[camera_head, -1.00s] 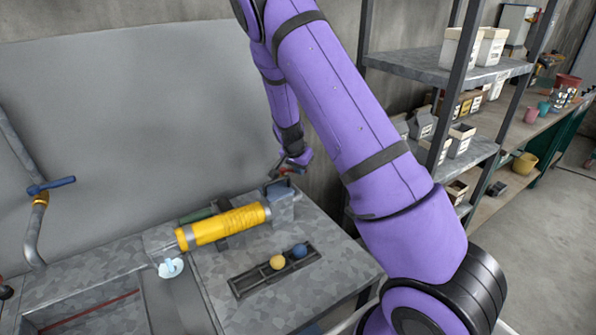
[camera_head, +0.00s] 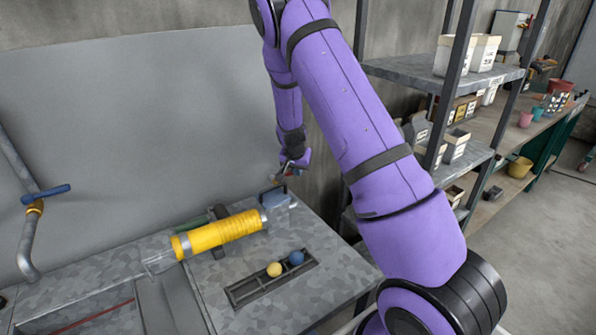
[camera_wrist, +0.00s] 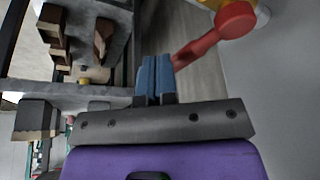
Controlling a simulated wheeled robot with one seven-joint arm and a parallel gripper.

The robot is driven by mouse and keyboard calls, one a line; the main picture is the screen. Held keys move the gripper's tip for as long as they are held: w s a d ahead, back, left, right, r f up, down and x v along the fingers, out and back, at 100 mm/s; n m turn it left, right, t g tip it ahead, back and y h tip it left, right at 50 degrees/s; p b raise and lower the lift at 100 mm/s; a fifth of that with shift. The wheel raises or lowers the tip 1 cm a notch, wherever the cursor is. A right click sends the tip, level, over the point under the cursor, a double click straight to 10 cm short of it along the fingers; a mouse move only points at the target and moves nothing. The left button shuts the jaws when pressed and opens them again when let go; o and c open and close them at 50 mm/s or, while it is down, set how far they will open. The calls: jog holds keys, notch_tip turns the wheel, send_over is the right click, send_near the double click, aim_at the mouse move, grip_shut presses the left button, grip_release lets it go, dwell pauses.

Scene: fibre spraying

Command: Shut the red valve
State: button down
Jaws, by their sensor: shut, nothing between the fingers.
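The red valve handle (camera_wrist: 215,35) shows at the top of the wrist view as a red lever with a round hub, next to a yellow part. My gripper (camera_wrist: 155,75) has its two blue fingers together with nothing between them. The lever's lower end lies just right of the fingertips; I cannot tell whether they touch. In the head view, my gripper (camera_head: 284,174) is small, above the grey block at the bench's back corner. The valve is mostly hidden there behind my wrist and gripper.
A yellow-wrapped cylinder (camera_head: 222,231) lies on the grey bench (camera_head: 330,277). A slotted tray (camera_head: 245,292) holds a yellow and a blue ball. A blue-handled valve (camera_head: 45,193) is on a pipe at left. Shelves with boxes (camera_head: 468,54) stand at right.

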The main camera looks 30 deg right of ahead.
dwell(0.4)
jog(key=v, duration=1)
jog(key=shift+r, duration=0.35)
jog(key=shift+a, duration=0.1)
jog(key=s+a+r+n+t+y, duration=0.1)
jog(key=s+a+r+n+y, duration=0.1)
jog(key=s+a+r, duration=0.5)
jog(key=s+a+r+n+y, duration=0.1)
jog(key=s+a+r+n, duration=0.1)
jog(key=s+r, duration=0.8)
jog(key=s+a+r+n, duration=0.3)
jog(key=s, duration=0.7)
jog(key=s+a+r+n+t, duration=0.1)
jog(key=s+a+r+n, duration=0.2)
jog(key=s, duration=0.7)
jog(key=shift+s+r, duration=0.15)
jog(key=shift+r, duration=0.45)
